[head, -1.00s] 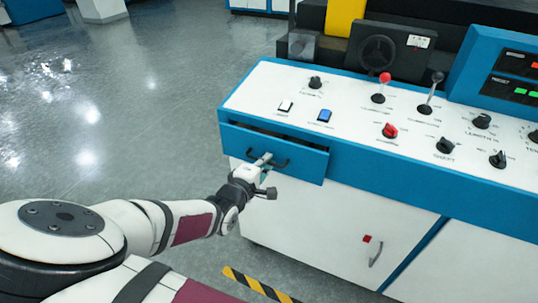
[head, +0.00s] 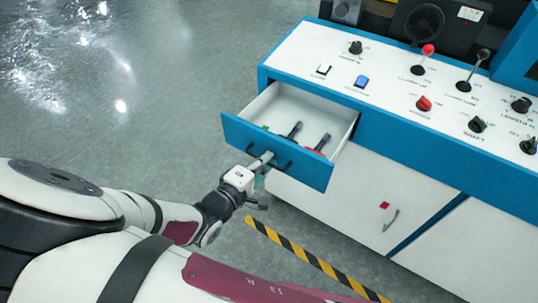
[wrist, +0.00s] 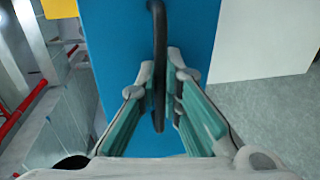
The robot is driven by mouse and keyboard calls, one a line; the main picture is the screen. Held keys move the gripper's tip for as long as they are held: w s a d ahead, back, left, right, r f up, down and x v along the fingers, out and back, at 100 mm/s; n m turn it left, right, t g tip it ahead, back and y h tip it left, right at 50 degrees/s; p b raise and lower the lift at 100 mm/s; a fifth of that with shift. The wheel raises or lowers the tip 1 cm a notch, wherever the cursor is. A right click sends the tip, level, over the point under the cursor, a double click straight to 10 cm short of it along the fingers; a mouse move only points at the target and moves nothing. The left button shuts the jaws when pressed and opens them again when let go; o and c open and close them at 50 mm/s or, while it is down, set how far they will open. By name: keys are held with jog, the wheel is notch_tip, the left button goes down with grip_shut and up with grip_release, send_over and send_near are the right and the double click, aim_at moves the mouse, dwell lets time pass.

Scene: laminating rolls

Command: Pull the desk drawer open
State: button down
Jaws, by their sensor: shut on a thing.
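The desk drawer (head: 278,153) has a blue front and a white inside, and stands well out from the white and blue control desk (head: 410,150). Tools with dark handles and red parts (head: 318,146) lie inside it. My gripper (head: 265,160) is at the dark bar handle (head: 283,168) on the drawer front. In the wrist view, the fingers of my gripper (wrist: 168,100) are shut on the handle (wrist: 158,50), one on each side of it, in front of the blue drawer face (wrist: 105,60). Part of the handle is hidden behind my gripper in the head view.
The desk top carries knobs, a blue button (head: 362,82) and levers (head: 428,50). A white cabinet door with a small handle (head: 390,220) is below. A yellow and black floor stripe (head: 310,260) runs in front. Grey floor at the left is clear.

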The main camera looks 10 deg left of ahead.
jog(key=shift+s, duration=0.15)
jog(key=c, duration=2)
grip_release()
